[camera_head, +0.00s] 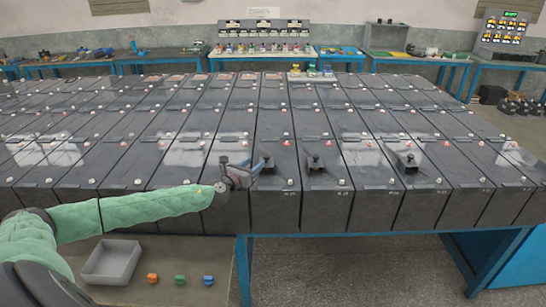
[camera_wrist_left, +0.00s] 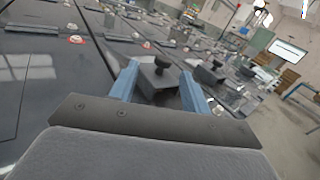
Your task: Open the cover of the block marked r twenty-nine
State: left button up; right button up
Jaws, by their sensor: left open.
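Long grey battery blocks stand in rows. Their small front labels are too small to read, so I cannot tell which is r twenty-nine. Raised covers with black knobs show near the front edge: one by my gripper (camera_head: 267,165), one on the block to its right (camera_head: 315,163) and one further right (camera_head: 408,161). My left gripper (camera_head: 254,164) is open beside the first cover. In the left wrist view, this knobbed cover (camera_wrist_left: 160,76) shows between the blue fingers (camera_wrist_left: 158,80), with no visible grip on it. My right gripper is out of view.
A grey tray (camera_head: 111,262) lies low at the left, beside an orange (camera_head: 152,278), a green (camera_head: 180,280) and a blue piece (camera_head: 208,280). Round terminals dot the block tops. Blue-framed workbenches (camera_head: 292,54) line the back wall. Floor at front right is clear.

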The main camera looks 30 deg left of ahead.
aim_at(264, 157)
pick_arm(q)
jog(key=shift+d+f+m+h, duration=0.1)
jog(key=shift+d+m+h, duration=0.2)
jog(key=shift+m, duration=0.2)
jog(key=shift+w+m, duration=0.1)
jog(key=shift+m, duration=0.2)
jog(key=shift+w+p, duration=0.35)
jog(key=shift+w, duration=0.15)
jog(key=w+p, duration=0.2)
jog(key=w, duration=0.3)
jog(key=shift+d, duration=0.2)
jog(key=shift+w+p, duration=0.35)
jog(key=shift+w, duration=0.4)
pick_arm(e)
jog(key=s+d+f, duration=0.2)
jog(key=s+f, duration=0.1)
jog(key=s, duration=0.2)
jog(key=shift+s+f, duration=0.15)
